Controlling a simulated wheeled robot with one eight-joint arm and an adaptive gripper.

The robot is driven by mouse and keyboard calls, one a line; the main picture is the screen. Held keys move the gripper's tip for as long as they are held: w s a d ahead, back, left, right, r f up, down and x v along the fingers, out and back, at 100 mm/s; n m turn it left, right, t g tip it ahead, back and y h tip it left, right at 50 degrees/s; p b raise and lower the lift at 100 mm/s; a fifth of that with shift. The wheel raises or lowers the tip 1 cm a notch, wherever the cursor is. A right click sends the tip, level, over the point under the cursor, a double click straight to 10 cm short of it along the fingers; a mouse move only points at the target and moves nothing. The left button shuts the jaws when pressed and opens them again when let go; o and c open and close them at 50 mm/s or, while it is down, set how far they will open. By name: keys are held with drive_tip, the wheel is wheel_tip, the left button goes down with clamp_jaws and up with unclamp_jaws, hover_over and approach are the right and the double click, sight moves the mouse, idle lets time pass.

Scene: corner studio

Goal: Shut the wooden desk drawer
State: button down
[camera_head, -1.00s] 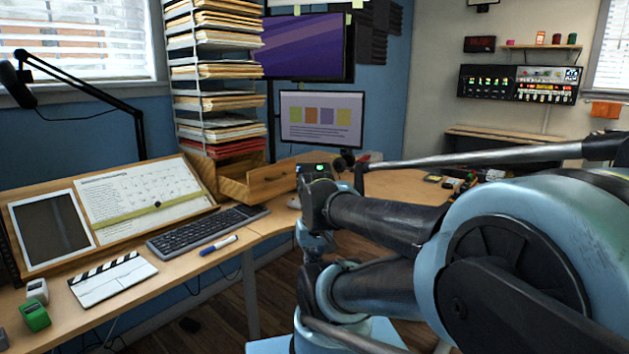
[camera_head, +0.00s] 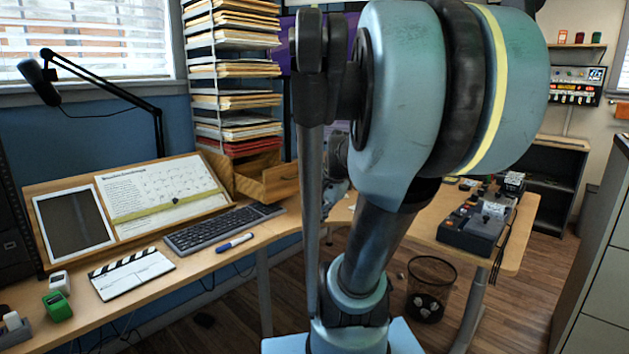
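The wooden drawer (camera_head: 281,183) belongs to a small wooden desk box (camera_head: 217,172) under the tall paper stack. It is pulled out to the right, with its open top and front panel showing. My arm's vertical link stands just in front of its right end in the picture. My gripper cannot be made out; my large arm links cover the area to the right of the drawer. Whether it touches the drawer cannot be seen.
A keyboard (camera_head: 222,228), a marker (camera_head: 234,243), a clapperboard (camera_head: 132,273) and a slanted board with tablet (camera_head: 73,227) lie on the desk left of my arm. A paper stack (camera_head: 233,75) rises above the box. A wire bin (camera_head: 429,290) stands on the floor at right.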

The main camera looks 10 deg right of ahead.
drive_tip(key=w+d+r+m+t+y, duration=0.1)
drive_tip(key=w+d+r+m, duration=0.15)
drive_tip(key=w+m, duration=0.35)
drive_tip(key=w+d+r+m+t+y, duration=0.1)
drive_tip(key=w+d+r+m, duration=0.2)
drive_tip(key=w, duration=0.5)
drive_tip(key=m+t, duration=0.2)
drive_tip(key=m, duration=0.8)
approach(309, 183)
drive_tip(key=f, duration=0.2)
drive_tip(key=s+d+f, duration=0.1)
drive_tip(key=shift+f+y, duration=0.3)
drive_tip(key=shift+y, duration=0.1)
drive_tip(key=shift+w+a, duration=0.6)
drive_tip(key=shift+w, duration=0.25)
drive_tip(key=shift+w+a, duration=0.6)
drive_tip(key=shift+w, duration=0.2)
